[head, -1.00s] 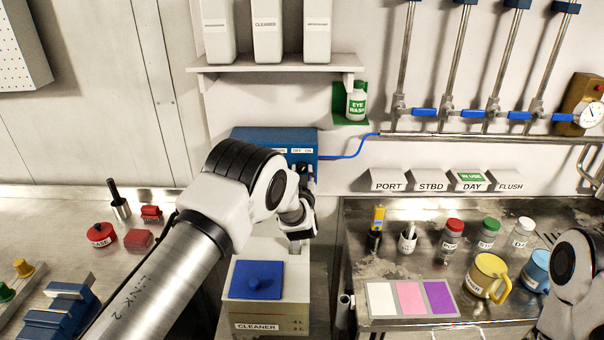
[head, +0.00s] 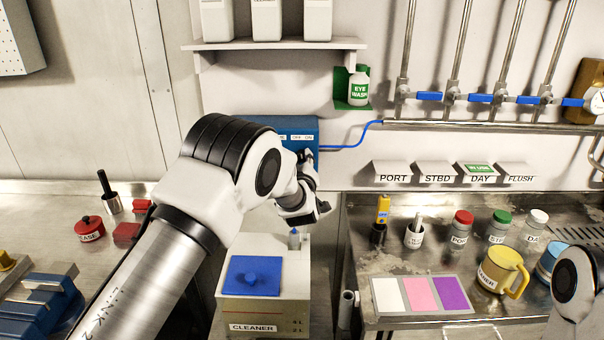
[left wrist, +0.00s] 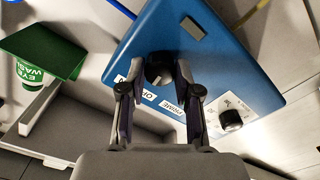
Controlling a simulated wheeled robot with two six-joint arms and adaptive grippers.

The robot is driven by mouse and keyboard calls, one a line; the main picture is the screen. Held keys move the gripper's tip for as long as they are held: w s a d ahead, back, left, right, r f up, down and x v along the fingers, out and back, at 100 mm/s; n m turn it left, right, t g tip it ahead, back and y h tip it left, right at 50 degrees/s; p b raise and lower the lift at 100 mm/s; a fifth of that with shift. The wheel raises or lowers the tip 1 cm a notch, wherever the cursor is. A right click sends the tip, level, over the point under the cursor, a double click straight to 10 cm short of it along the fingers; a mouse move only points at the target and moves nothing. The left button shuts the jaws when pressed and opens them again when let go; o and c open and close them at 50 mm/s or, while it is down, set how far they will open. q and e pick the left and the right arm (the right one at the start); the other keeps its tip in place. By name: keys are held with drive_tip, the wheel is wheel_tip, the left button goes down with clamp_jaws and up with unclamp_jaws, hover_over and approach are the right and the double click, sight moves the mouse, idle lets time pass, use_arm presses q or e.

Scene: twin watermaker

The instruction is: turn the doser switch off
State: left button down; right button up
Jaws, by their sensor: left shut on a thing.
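The blue doser box (head: 309,126) is on the back wall, with OFF and ON labels along its front. My left arm hides much of it in the head view. In the left wrist view the doser box (left wrist: 235,58) fills the upper right. The black doser switch knob (left wrist: 158,70) sits between the fingertips of my left gripper (left wrist: 157,78), which is shut on it. A pale mark shows on the knob, but its exact setting cannot be told. In the head view my left gripper (head: 308,160) is at the box's lower right, partly hidden by its wrist.
A second knob (left wrist: 230,119) is on the box beside the gripper. A green eye wash holder (head: 351,88) and a blue tube (head: 350,145) are to the right. The cleaner tank (head: 262,312) with its blue lid stands below my wrist. Bottles and mugs stand on the right bench.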

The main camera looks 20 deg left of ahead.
use_arm(q)
drive_tip(key=n+b, duration=0.3)
drive_tip(key=shift+f, duration=0.25)
drive_tip(key=shift+r+n+b, duration=0.2)
drive_tip(key=shift+n+b, duration=0.7)
drive_tip(key=shift+b, duration=0.15)
drive_tip(key=c, duration=0.8)
unclamp_jaws()
drive_tip(key=shift+w, duration=0.1)
drive_tip(key=v, duration=0.7)
drive_tip(key=shift+s+d, duration=0.15)
drive_tip(key=shift+s, duration=0.1)
